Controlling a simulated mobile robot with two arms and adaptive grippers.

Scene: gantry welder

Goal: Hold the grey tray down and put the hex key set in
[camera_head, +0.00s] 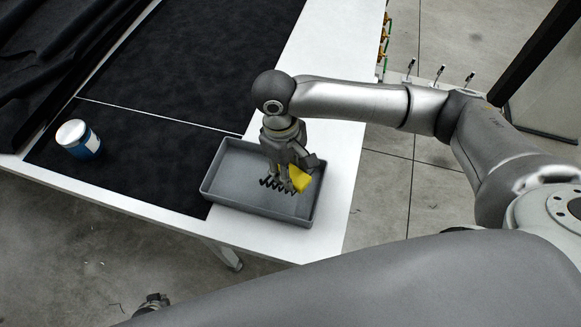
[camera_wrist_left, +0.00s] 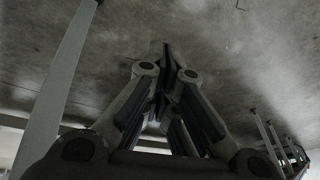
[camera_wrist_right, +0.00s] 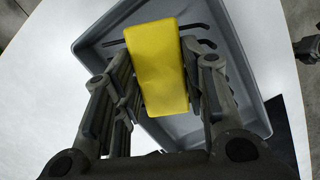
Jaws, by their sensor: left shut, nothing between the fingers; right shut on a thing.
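The grey tray (camera_head: 225,183) lies on the white and black table near its front edge. The hex key set has a yellow body (camera_head: 300,178) and dark keys, and it is over the inside of the tray. My right gripper (camera_head: 288,172) is shut on the yellow body, which also shows between its fingers in the right wrist view (camera_wrist_right: 158,68). I cannot tell whether the keys touch the tray floor. My left gripper (camera_head: 152,302) is low at the bottom edge of the head view, apart from the tray; in the left wrist view its fingers (camera_wrist_left: 165,60) are together and empty.
A white and blue can (camera_head: 78,139) stands on the table's black surface (camera_head: 150,90) to the left. Dark cloth (camera_head: 40,45) lies at the back left. The table's white border (camera_head: 335,185) is bare right of the tray.

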